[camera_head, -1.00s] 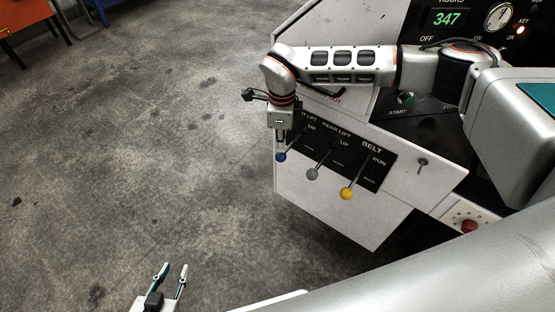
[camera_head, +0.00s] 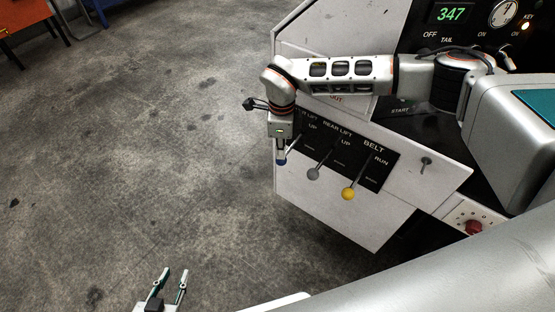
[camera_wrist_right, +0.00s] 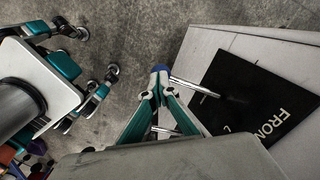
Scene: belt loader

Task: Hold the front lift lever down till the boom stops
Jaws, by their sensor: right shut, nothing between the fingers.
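The front lift lever is the leftmost on the black panel, with a blue knob (camera_head: 281,162). The blue knob also shows in the right wrist view (camera_wrist_right: 160,69), with the metal shaft running right to the panel marked FRONT. My right gripper (camera_head: 281,155) points down over the knob and partly hides it. In the wrist view its fingers (camera_wrist_right: 155,92) are shut with nothing between them, tips right at the knob; whether they press on it I cannot tell. My left gripper (camera_head: 170,275) is open and empty low at the left. The boom is not in view.
The rear lift lever with a grey knob (camera_head: 313,174) and the belt lever with a yellow knob (camera_head: 348,194) stand close to the right. A red button (camera_head: 473,227) is further right. A green display (camera_head: 451,14) reads 347. Open floor lies left.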

